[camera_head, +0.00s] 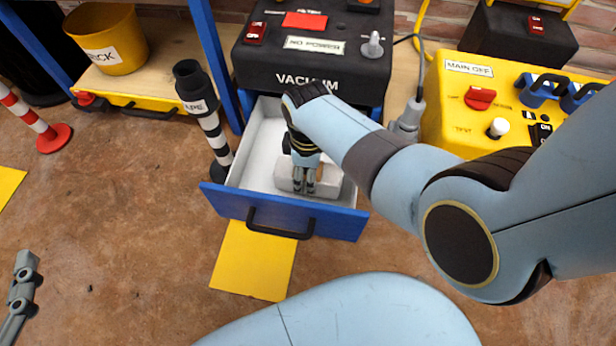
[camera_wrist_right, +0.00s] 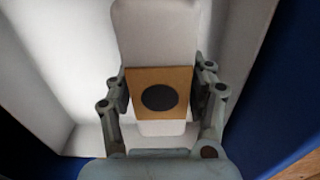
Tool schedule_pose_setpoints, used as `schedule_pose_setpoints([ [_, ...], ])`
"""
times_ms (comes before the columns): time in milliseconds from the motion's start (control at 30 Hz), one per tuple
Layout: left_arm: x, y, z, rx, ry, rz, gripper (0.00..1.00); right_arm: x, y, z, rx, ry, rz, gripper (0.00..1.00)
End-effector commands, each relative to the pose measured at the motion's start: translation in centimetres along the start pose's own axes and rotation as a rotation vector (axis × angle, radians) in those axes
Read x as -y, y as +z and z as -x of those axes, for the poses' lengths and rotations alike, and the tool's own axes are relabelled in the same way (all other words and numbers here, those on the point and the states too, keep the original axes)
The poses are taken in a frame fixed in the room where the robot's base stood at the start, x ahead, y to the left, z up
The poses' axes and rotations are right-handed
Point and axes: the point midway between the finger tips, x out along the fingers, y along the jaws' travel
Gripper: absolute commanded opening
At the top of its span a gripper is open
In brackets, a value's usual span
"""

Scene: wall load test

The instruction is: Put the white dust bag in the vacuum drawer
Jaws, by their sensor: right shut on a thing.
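The vacuum drawer (camera_head: 268,213) is pulled open, with a blue front, black handle and white inside. The white dust bag (camera_head: 284,183) is within the drawer walls, partly hidden by my right gripper (camera_head: 304,190). In the right wrist view the bag (camera_wrist_right: 160,40) has a brown square collar (camera_wrist_right: 135,76) with a black round opening. My right gripper's fingers (camera_wrist_right: 162,98) press on both sides of the collar. I cannot tell whether the bag rests on the drawer floor. Part of my left gripper (camera_head: 22,285) shows at the lower left, away from the drawer; its jaw opening is unclear.
The black vacuum housing (camera_head: 310,60) stands above the drawer. A black-and-white striped post (camera_head: 214,135) stands close to its left side. A yellow main-off box (camera_head: 470,125) with a grey plug (camera_head: 408,122) is at the right. A yellow bucket (camera_head: 108,40) sits on the left shelf.

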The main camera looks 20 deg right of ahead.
Motion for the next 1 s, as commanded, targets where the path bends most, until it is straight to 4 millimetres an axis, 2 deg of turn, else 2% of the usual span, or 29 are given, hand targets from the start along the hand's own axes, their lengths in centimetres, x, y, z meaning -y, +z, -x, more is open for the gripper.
schedule_pose_setpoints([
  [200, 0.2, -5.9, -2.1, -0.237, 0.001, -0.022, 0.4, 0.1, 0.1, -1.2, 0.001, -0.002, 0.0, 0.21],
  [400, 0.2, -9.9, -2.6, -0.394, 0.004, -0.039, 0.4, 0.1, 0.0, -1.6, 0.001, -0.001, 0.0, 0.21],
  [533, 0.2, -10.8, -2.5, -0.428, 0.004, -0.042, 0.4, 0.0, 0.0, -1.6, 0.0, 0.0, 0.0, 0.21],
  [1000, 0.2, -11.4, -2.5, -0.453, 0.004, -0.044, 0.4, 0.0, 0.0, -1.9, 0.0, 0.0, 0.0, 0.21],
])
